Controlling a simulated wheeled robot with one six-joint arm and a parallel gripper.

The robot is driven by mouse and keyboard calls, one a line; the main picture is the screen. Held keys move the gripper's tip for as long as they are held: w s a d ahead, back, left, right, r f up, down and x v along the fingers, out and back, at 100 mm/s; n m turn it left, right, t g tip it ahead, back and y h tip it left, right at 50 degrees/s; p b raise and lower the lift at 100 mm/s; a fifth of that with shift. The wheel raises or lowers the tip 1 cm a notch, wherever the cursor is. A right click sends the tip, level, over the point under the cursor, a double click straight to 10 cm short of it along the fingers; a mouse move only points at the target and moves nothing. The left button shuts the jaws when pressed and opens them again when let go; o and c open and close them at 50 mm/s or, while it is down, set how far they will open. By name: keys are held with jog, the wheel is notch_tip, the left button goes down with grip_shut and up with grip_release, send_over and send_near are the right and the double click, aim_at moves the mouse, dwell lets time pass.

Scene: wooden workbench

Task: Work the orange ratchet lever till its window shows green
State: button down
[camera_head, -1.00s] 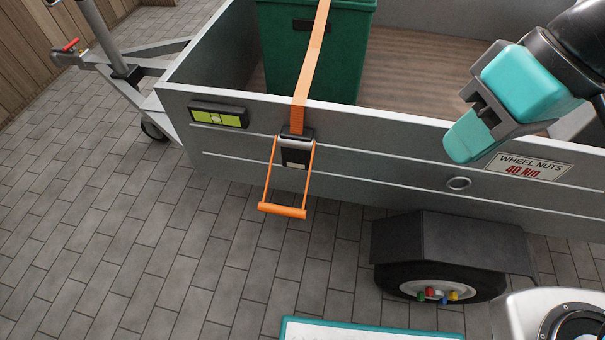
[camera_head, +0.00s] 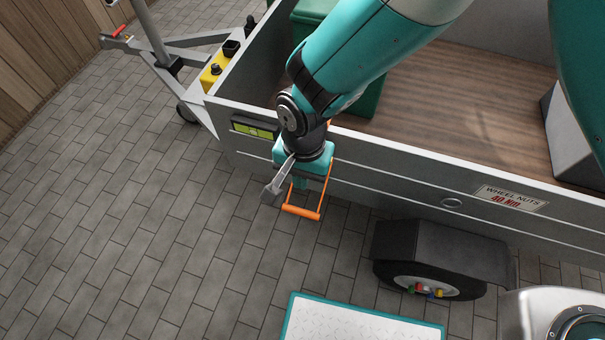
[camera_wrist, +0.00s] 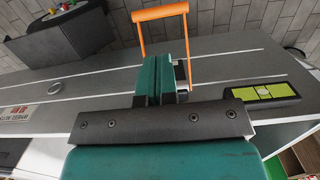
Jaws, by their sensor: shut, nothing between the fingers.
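The orange ratchet lever (camera_head: 302,212) hangs on the outside of the grey trailer wall, its crossbar low and out from the wall. In the wrist view the lever (camera_wrist: 160,13) shows as an orange loop beyond my fingertips. My gripper (camera_head: 301,182) is in front of the ratchet body, fingers together and empty. In the wrist view my gripper (camera_wrist: 163,75) lies between the lever's two side arms in the picture; I cannot tell whether it touches. The ratchet body (camera_wrist: 182,72) is mostly hidden behind the fingers, and its window cannot be read.
A level with a yellow-green face (camera_head: 255,127) sits on the wall left of the ratchet. A green bin (camera_head: 368,100) stands in the trailer, partly behind my arm. A wheel (camera_head: 430,280) and fender are at right. A teal-edged white board (camera_head: 360,322) is in front.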

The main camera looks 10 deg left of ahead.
aim_at(300, 211)
jog(key=f, duration=0.7)
jog(key=s+f, duration=0.1)
jog(key=f, duration=0.3)
jog(key=shift+f, duration=0.1)
jog(key=shift+f, duration=0.1)
